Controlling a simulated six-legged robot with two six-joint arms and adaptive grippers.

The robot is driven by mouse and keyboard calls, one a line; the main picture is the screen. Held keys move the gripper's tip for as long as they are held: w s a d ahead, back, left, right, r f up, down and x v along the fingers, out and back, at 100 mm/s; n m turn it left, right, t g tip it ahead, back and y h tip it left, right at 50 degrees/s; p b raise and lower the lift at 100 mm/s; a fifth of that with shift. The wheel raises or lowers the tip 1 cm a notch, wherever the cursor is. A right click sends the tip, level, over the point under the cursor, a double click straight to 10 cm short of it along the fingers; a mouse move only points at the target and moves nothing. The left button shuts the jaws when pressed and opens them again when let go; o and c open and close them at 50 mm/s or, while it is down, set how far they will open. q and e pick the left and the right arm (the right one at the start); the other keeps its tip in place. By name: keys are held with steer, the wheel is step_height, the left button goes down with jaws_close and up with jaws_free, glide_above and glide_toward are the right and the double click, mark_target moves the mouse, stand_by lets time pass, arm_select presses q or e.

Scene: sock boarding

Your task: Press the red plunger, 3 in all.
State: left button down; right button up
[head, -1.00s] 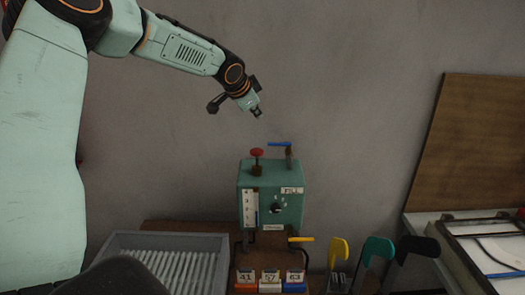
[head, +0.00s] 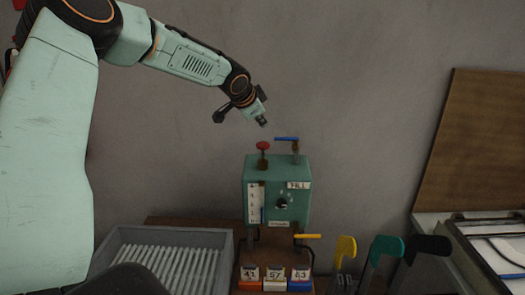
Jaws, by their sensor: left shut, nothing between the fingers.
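The red plunger (head: 263,146) stands on top of the green box (head: 278,190), at its left side, in the head view. A blue lever (head: 286,139) sits on the box top to the right of the plunger. My left gripper (head: 263,122) is shut and empty. It points down and shows just above the plunger's red cap, with a small gap between them in the picture. My right gripper is not in view.
A grey tray (head: 228,250) of white sticks stands at lower left. A yellow lever (head: 308,236) and small numbered blocks (head: 275,280) are below the box. Yellow, green and black handles (head: 388,246) stand at lower right, beside a wooden board (head: 475,150).

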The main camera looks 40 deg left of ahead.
mark_target(262, 144)
arm_select(q)
step_height(262, 144, down, 4)
steer(key=shift+w+r+b, duration=0.1)
steer(key=shift+w+b, duration=0.05)
steer(key=shift+b, duration=1.1)
steer(key=shift+r, duration=0.15)
steer(key=shift+f, duration=0.2)
steer(key=shift+f+b, duration=0.3)
steer(key=shift+b, duration=0.25)
